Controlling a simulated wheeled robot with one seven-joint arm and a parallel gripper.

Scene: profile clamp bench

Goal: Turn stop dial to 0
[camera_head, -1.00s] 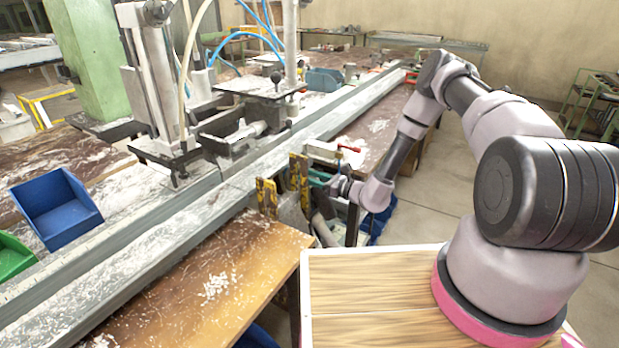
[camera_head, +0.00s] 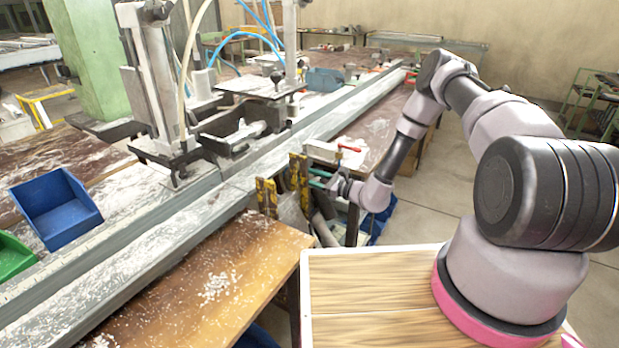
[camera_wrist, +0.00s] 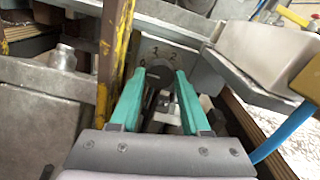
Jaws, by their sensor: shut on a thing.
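The stop dial (camera_wrist: 174,51) shows in the wrist view as a grey plate with small dark numerals, among them what look like a 1 and a 2. My gripper (camera_wrist: 161,76), with two teal fingers, reaches to the front of this plate. It is shut on the dial's dark knob, which is largely hidden between the fingertips. The pointed-to number cannot be read. In the head view my gripper (camera_head: 319,179) is at the near side of the bench, beside the yellow clamp bars. The dial itself cannot be made out there.
Worn yellow bars (camera_head: 267,198) stand close to the left of my gripper; one shows upright in the wrist view (camera_wrist: 112,55). A grey housing (camera_wrist: 262,55) is close on the right. A long metal rail (camera_head: 150,245) runs along the bench. A blue bin (camera_head: 62,236) sits far left.

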